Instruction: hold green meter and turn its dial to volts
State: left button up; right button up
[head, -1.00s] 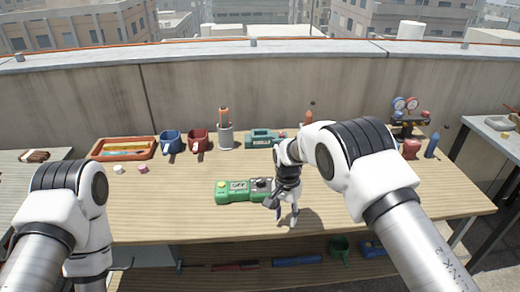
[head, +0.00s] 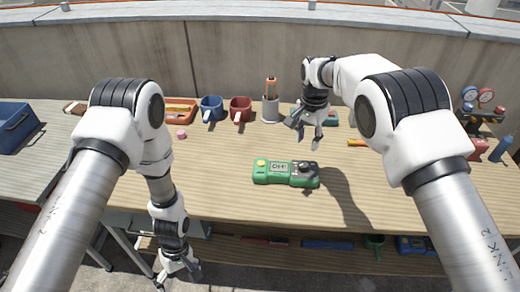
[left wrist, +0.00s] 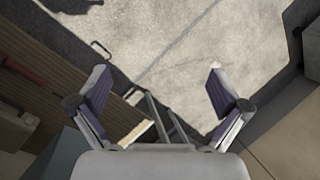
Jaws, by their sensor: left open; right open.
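The green meter (head: 286,173) lies flat on the wooden table, with a yellow button at its left, a small display in the middle and a dark dial (head: 305,170) at its right end. My right gripper (head: 310,138) is open and empty, above the table behind the meter's right part, not touching it. My left gripper (head: 178,275) hangs low in front of the table's front edge, well below and left of the meter. In the left wrist view, its two fingers (left wrist: 160,105) are spread with nothing between them.
A gauge set (head: 483,108) is at the back right. A lower shelf holds tools. The tabletop left of the meter is mostly clear.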

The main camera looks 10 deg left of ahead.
aim_at(258, 166)
pick_arm(q)
jog(key=w+r+n+g+y, duration=0.2)
jog(key=w+r+n+g, duration=0.2)
jog(key=w+r+n, duration=0.8)
jog(key=w+d+t, duration=0.1)
jog(key=w+d, duration=0.1)
jog(key=w, duration=0.2)
jog(key=w+d+r+m+t, duration=0.1)
jog(key=w+d, duration=0.2)
jog(key=w, duration=0.1)
jog(key=w+d+r+t, duration=0.1)
jog(key=w+d, duration=0.2)
jog(key=w, duration=0.1)
jog(key=shift+w+m+t+h, duration=0.25)
jog(key=shift+m+t+h, duration=0.05)
jog(key=shift+t+h, duration=0.1)
jog(key=w+d+r+t, duration=0.1)
jog(key=w+d, duration=0.2)
jog(key=w+d+r+m+t, duration=0.1)
jog(key=w+d, duration=0.2)
jog(key=w+d+r+t+h, duration=0.1)
jog(key=w+d+t, duration=0.1)
jog(key=w+d, duration=0.1)
jog(key=shift+w+d+r+m, duration=0.15)
jog(key=shift+w+d+m, duration=0.15)
jog(key=shift+w+m, duration=0.1)
jog(key=shift+w+d, duration=0.1)
jog(key=shift+d, duration=0.05)
notch_tip(258, 166, down, 8)
jog(key=shift+r, duration=0.15)
